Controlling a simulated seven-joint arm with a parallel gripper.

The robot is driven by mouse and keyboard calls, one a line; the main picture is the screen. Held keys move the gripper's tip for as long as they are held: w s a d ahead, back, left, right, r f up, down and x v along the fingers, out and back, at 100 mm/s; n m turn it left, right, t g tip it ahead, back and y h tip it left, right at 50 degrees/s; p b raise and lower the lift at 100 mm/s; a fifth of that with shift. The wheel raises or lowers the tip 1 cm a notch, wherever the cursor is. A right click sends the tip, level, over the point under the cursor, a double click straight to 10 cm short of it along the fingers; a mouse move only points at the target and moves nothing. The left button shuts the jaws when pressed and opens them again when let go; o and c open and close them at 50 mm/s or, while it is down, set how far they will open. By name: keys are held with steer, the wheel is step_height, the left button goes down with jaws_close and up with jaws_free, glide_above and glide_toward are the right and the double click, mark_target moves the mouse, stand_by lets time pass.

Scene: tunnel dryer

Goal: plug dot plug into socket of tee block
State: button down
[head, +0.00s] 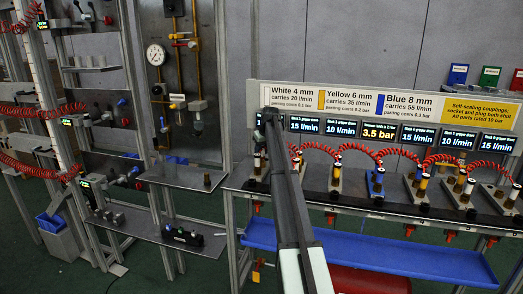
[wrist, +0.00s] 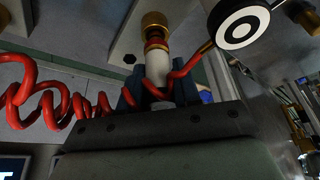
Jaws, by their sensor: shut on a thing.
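In the wrist view my gripper (wrist: 157,92) is shut on a white plug (wrist: 157,68) with red and brass bands, held between two dark blue fingers. A red coiled hose (wrist: 45,105) runs beside it and wraps across its front. In the head view my arm hides the gripper. I cannot tell which part is the tee block.
In the head view several plug stations stand along the bench, including a blue one (head: 376,180), with red coiled hoses (head: 355,150) above. A blue tray (head: 400,258) hangs below.

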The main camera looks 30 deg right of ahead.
steer(key=shift+f, duration=0.7)
steer(key=c, duration=0.7)
jaws_free()
steer(key=v, duration=1.3)
steer(key=shift+s+r, duration=0.2)
steer(key=shift+r, duration=0.1)
